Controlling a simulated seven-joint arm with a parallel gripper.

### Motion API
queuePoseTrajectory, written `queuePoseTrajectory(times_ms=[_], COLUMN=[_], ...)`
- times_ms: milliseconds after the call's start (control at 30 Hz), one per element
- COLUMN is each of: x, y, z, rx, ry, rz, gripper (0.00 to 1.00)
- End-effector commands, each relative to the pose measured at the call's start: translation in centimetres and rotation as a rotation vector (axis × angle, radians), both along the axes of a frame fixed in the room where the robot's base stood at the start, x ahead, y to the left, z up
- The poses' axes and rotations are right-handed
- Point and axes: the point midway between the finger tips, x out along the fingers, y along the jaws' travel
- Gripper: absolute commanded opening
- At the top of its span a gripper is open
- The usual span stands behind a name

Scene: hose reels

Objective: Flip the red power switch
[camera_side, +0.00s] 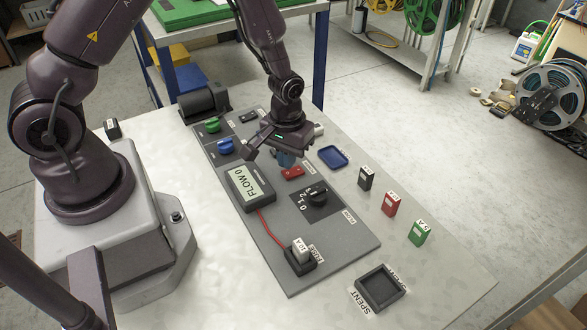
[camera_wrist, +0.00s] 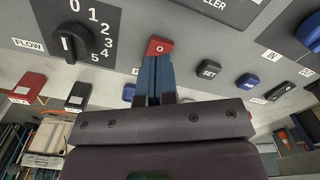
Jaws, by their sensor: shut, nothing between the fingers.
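The red power switch (camera_side: 292,173) is a small red rocker on the grey control panel (camera_side: 284,262). In the wrist view the switch (camera_wrist: 160,45) shows a white "O" mark on its face. My gripper (camera_side: 286,160) is shut with nothing in its blue fingers, pointing down just behind the switch in the side view. In the wrist view the fingertips (camera_wrist: 155,62) overlap the lower edge of the switch. I cannot tell whether they touch it.
A plugged fuse (camera_side: 300,247) sits at the panel's near end. Black (camera_side: 365,178), red (camera_side: 390,204) and green (camera_side: 419,233) fuses stand right. A "SPENT" tray (camera_side: 364,301) lies near the front.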

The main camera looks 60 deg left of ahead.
Motion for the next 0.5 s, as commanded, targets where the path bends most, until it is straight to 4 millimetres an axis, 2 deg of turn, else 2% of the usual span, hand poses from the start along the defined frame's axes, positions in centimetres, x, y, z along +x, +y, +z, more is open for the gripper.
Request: queuePoseTrajectory(times_ms=[500], x=[0.01], y=[0.00], z=[-0.66], rx=[0.000], ry=[0.000], rz=[0.000], gripper=[0.00])
